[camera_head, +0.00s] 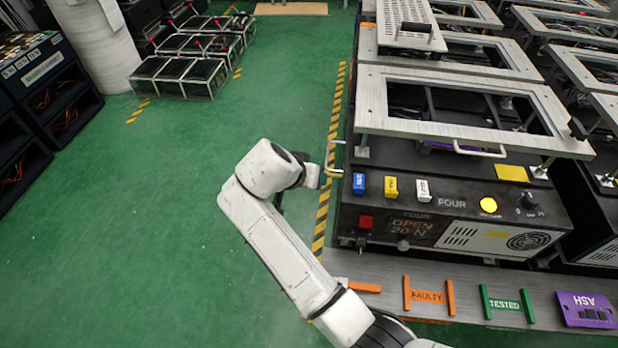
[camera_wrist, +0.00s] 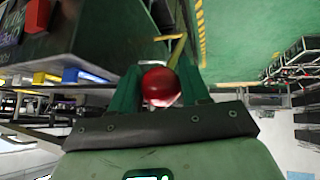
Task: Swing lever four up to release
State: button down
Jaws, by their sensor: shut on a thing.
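Fixture four (camera_head: 370,222) is a black box labelled FOUR, with a silver frame (camera_head: 460,92) raised on top. A red ball knob (camera_wrist: 162,87) shows in the wrist view, taken as the end of lever four. My gripper (camera_wrist: 163,80) has its green fingers on both sides of the knob and is shut on it. In the head view my white arm hides the knob and the fingers, at the left side of fixture four. The lever's shaft and its angle are not clear in either view.
Blue (camera_head: 359,183), yellow (camera_head: 391,187) and white (camera_head: 423,190) blocks sit on the fixture's front edge. A metal side handle (camera_head: 335,158) stands close to my wrist. A grey bench ledge (camera_head: 465,300) runs below. Open green floor (camera_head: 190,200) lies to the left.

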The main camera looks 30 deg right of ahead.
jog(key=shift+w+d+r+p, duration=0.15)
jog(key=shift+w+r+p, duration=0.1)
jog(key=shift+r+p, duration=0.05)
jog(key=c, duration=0.6)
grip_release()
jog(key=v, duration=1)
jog(key=shift+w+r, duration=0.1)
jog(key=shift+r, duration=0.3)
